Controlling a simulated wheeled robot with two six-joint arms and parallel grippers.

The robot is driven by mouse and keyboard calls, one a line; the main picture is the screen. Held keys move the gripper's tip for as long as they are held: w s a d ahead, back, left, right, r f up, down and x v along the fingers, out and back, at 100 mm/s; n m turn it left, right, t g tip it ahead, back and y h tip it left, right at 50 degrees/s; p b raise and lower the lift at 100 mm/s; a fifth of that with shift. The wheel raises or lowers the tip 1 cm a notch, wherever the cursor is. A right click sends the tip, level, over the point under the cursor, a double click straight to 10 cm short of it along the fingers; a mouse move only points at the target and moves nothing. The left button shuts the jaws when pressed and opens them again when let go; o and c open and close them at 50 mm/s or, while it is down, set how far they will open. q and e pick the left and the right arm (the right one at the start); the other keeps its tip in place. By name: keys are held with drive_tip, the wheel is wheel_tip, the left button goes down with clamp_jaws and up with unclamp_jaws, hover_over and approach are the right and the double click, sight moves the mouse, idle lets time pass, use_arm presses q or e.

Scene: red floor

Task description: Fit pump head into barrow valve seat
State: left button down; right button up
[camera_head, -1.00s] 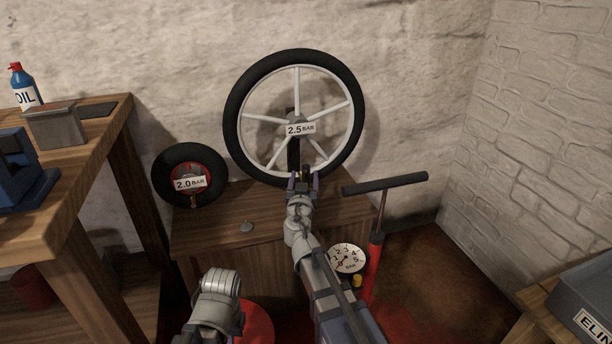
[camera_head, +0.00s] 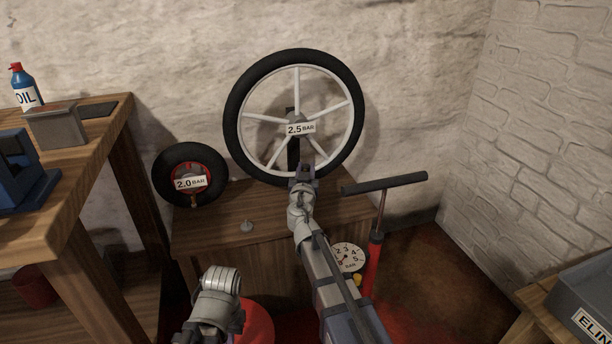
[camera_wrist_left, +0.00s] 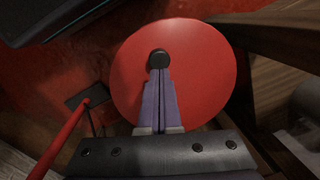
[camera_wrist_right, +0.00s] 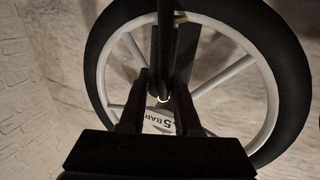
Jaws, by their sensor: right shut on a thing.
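The small wheel (camera_head: 166,172) with a black tyre, red hub and 2.0 BAR tag leans on the wall on the wooden cabinet. A small brass-coloured bit (camera_head: 194,201) shows at its lower side. My right gripper (camera_head: 303,173) is at the foot of the large white-spoked wheel (camera_head: 235,125) tagged 2.5 BAR. It is shut on a dark piece, apparently the pump head (camera_head: 308,165), mostly hidden by the fingers. My left gripper (camera_wrist_left: 161,98) is shut and empty, low down.
The red floor pump (camera_head: 375,255) with its black handle and gauge (camera_head: 348,257) stands right of the cabinet (camera_head: 262,203). A workbench (camera_head: 85,165) is at left, a grey crate (camera_head: 590,290) at right.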

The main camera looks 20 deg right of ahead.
sight(305, 166)
clamp_jaws()
use_arm(q)
drive_tip(key=shift+r, duration=0.15)
use_arm(e)
drive_tip(key=shift+r, duration=0.15)
